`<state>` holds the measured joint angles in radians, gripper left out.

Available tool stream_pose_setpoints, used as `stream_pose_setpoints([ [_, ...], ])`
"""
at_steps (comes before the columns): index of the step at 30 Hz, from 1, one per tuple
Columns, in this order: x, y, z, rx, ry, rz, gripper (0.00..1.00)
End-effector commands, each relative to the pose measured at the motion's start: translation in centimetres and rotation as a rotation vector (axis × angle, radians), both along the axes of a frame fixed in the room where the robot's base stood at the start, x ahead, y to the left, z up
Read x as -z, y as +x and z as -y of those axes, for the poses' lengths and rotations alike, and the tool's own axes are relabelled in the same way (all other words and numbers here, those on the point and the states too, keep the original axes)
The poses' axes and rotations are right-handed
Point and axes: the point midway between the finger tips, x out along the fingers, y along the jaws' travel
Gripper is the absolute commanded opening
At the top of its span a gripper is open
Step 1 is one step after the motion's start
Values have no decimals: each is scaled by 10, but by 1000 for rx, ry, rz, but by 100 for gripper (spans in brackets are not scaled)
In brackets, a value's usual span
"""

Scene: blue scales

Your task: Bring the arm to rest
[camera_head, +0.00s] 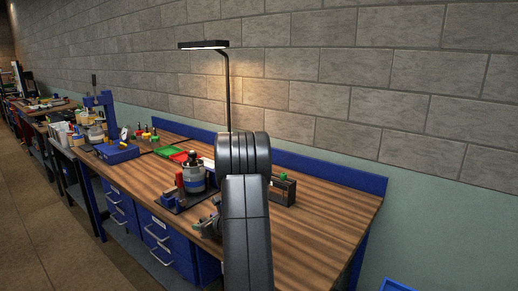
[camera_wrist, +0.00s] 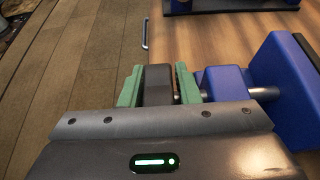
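My gripper (camera_wrist: 160,84) shows in the wrist view with two green fingers standing apart. A dark block (camera_wrist: 158,85) is between or just beyond them; a narrow gap shows on its right side, with a bit of metal in it. In the head view my gripper (camera_head: 209,223) is low at the table's front edge, partly hidden by my own dark arm (camera_head: 246,215). The arm reaches up and over the wooden table (camera_head: 325,215). A blue block with metal rods (camera_wrist: 225,82) lies just right of the fingers in the wrist view.
On the table are a jar with a dark lid (camera_head: 194,172), a green tray (camera_head: 168,151), a blue press (camera_head: 103,115) and a dark rack (camera_head: 283,190) right of my arm. A lamp (camera_head: 204,45) rises behind. The table's right part is clear.

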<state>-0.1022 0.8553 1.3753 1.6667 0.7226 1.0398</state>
Motion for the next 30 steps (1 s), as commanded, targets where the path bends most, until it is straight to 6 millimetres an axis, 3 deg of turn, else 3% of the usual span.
stream_pose_setpoints([
  [30,-5,0,1,0,249,194,29],
])
